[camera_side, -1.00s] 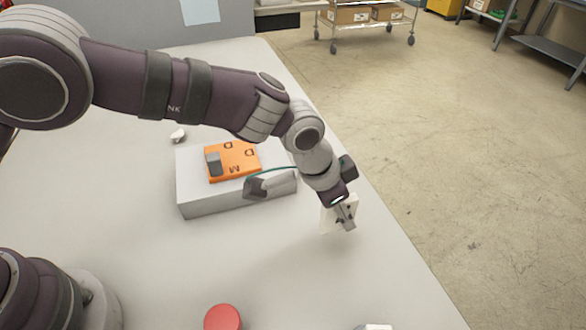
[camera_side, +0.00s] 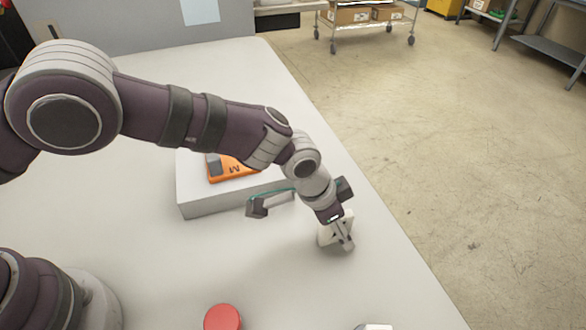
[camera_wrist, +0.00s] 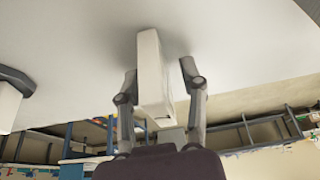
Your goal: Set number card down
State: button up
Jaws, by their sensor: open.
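The number card (camera_side: 326,234), a thick white plate, stands on edge near the table's right edge in the side view, with its lower end at or very near the tabletop. My gripper (camera_side: 345,242) is around it, pointing down. In the wrist view the card (camera_wrist: 151,75) is between my two fingers. The right finger is clear of it by a visible gap; the left finger is close beside it, and I cannot tell if it touches. The jaws are open. The card's printed face is mostly hidden.
A white box (camera_side: 205,206) with an orange lettered block (camera_side: 232,170) on top is behind, partly covered by my arm. A grey piece (camera_side: 257,207) sticks out at its front. A red round object (camera_side: 222,318) is at the front. The white table (camera_side: 150,260) is mostly clear.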

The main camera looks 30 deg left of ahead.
jog(key=s+a+r+n, duration=0.1)
jog(key=s+a+r, duration=0.1)
jog(key=a+r, duration=0.45)
jog(key=s+a+r+n, duration=0.1)
jog(key=a+r, duration=0.3)
jog(key=r, duration=0.6)
jog(key=s+a+r+n+t+y, duration=0.2)
jog(key=s+a+n, duration=0.5)
jog(key=s+a, duration=0.5)
jog(key=a+r+y, duration=0.1)
jog(key=a+r, duration=0.1)
jog(key=a, duration=0.2)
